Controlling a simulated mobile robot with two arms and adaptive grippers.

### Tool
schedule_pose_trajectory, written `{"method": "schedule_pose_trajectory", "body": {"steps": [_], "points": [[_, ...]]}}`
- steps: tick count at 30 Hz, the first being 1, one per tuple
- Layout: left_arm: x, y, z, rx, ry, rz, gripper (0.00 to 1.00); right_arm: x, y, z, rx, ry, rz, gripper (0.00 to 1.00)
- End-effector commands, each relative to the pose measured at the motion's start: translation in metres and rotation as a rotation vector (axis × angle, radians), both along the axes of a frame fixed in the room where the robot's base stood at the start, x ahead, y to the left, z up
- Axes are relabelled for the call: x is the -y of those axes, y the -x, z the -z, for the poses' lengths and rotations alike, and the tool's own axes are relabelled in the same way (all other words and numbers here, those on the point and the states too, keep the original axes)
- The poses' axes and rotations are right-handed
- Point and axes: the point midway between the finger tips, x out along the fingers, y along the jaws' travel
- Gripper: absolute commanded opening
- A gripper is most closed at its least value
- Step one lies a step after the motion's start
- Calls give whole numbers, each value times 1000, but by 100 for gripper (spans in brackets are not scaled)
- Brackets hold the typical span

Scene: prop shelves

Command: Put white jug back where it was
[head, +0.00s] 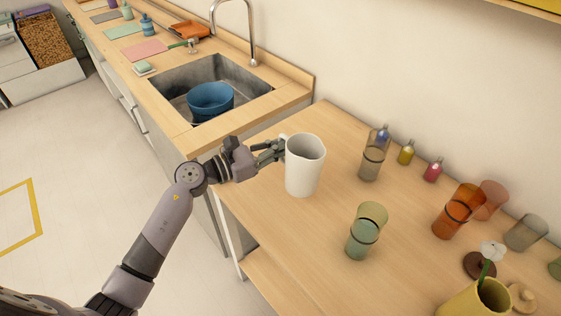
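The white jug (304,172) is upright over the left part of the wooden table, near its left edge. I cannot tell whether its base touches the tabletop. My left gripper (273,151) reaches it from the left, with its fingers at the handle side and appearing closed on it. The fingers hide most of the handle. My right gripper is not in view.
Stacked glasses (372,160), green tumblers (363,235) and orange tumblers (455,214) stand to the right. Small bottles (405,154) line the wall. A yellow jug (478,300) is front right. A sink (175,82) holding a blue pot (210,99) lies beyond. The table's front middle is clear.

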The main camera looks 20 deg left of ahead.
Motion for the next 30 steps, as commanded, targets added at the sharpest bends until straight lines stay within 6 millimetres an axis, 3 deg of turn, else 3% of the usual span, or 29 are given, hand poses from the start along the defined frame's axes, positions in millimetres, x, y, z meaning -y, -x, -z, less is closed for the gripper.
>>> {"method": "schedule_pose_trajectory", "body": {"steps": [6,12,25,26,30], "points": [[0,-1,20,-1,4,-1,0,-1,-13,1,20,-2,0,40],[-1,-1,47,0,4,-2,0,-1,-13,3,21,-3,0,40],[0,-1,55,3,1,0,0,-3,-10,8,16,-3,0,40],[0,0,55,1,0,0,10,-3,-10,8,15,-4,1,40],[0,0,54,1,0,0,19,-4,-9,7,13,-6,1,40]]}}
